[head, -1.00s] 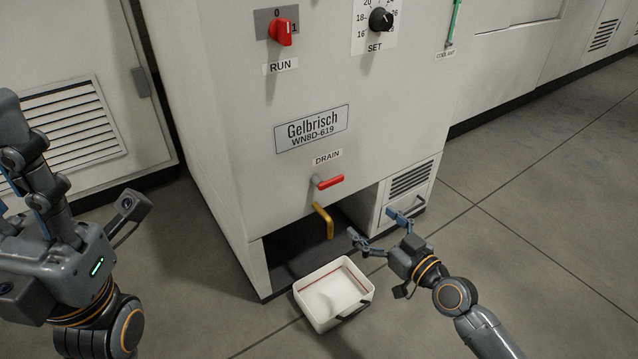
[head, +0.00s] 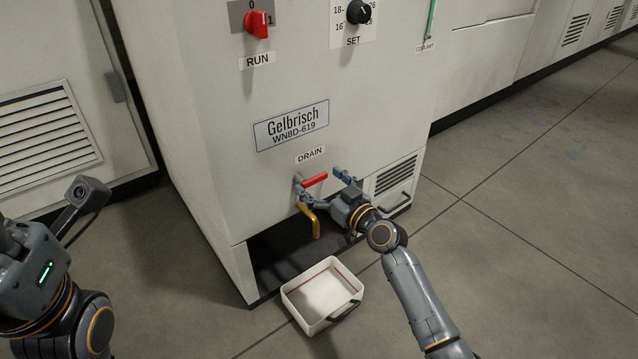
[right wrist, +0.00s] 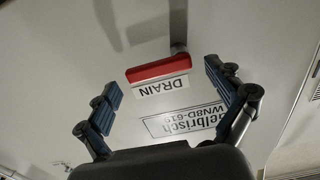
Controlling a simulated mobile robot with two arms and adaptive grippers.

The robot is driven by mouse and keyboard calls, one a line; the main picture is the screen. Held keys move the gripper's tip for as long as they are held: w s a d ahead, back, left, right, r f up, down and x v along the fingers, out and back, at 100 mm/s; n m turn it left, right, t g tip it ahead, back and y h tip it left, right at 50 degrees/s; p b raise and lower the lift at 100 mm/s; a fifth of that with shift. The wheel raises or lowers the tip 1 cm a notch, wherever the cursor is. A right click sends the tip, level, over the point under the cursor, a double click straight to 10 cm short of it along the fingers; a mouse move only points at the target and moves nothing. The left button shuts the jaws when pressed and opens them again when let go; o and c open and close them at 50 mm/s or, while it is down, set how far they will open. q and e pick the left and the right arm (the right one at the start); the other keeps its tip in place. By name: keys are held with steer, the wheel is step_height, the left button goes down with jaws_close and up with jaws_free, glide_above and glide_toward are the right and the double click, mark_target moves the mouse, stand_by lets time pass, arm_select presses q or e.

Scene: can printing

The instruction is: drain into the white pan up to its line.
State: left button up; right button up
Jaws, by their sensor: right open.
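The white pan (head: 290,292) sits on the floor in front of the machine's dark recess, with a red line along its inner wall and a dark handle toward me. It looks empty. The red drain lever (head: 314,180) sticks out under the DRAIN label, above the yellow spout (head: 314,222). My right gripper (head: 322,184) is open at the lever, one finger to either side of it in the head view. The right wrist view shows the red lever (right wrist: 158,69) between the spread fingers (right wrist: 160,98), apart from both. My left arm is at the left edge; its fingers are out of frame.
The machine (head: 210,130) carries a red RUN switch (head: 257,24) and a black SET knob (head: 359,12). A vented drawer (head: 396,178) is right of the recess. The floor (head: 520,260) to the right is clear.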

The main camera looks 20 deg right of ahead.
steer(key=shift+w, duration=0.2)
steer(key=shift+c, duration=0.5)
steer(key=c, duration=1.1)
steer(key=shift+o, duration=0.2)
steer(key=m, duration=0.2)
steer(key=f+m, duration=0.1)
steer(key=m, duration=0.1)
steer(key=shift+f+m, duration=0.2)
steer(key=shift+m, duration=0.65)
steer(key=shift+f+m, duration=0.2)
steer(key=shift+m, duration=0.65)
steer(key=shift+a, duration=0.1)
